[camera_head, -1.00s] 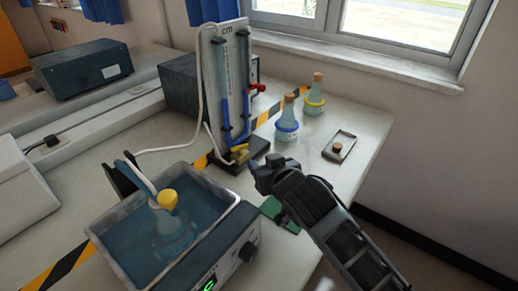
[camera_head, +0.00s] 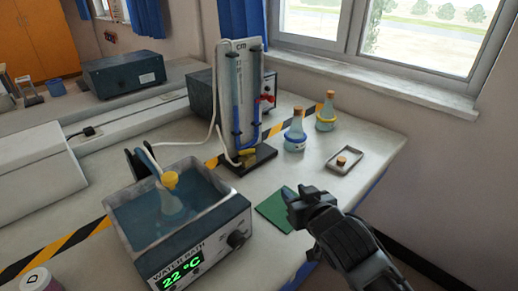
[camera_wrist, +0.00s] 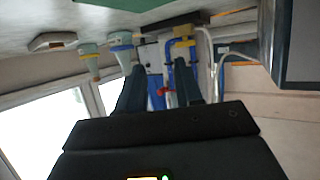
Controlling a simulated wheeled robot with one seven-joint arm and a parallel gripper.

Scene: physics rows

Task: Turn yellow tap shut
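The yellow tap (camera_head: 248,153) sits low on the front of the manometer (camera_head: 241,85), just above its dark base. In the wrist view, which is upside down, the tap (camera_wrist: 184,43) shows near the top, beyond my fingers. Its handle is too small to tell how it is turned. My gripper (camera_head: 298,193) is above the bench's front edge, in front and to the right of the tap, well apart from it. In the wrist view its two dark fingers (camera_wrist: 157,85) stand apart with nothing between them. A red tap (camera_head: 267,98) is higher on the manometer's right side.
A water bath (camera_head: 233,211) reading 22 °C, holding a yellow-stoppered flask (camera_head: 169,196), stands left of my gripper. A green mat (camera_head: 273,212) lies between them. Two corked flasks (camera_head: 295,138) (camera_head: 326,115) and a small tray (camera_head: 373,153) are at right. White tubing hangs left of the manometer.

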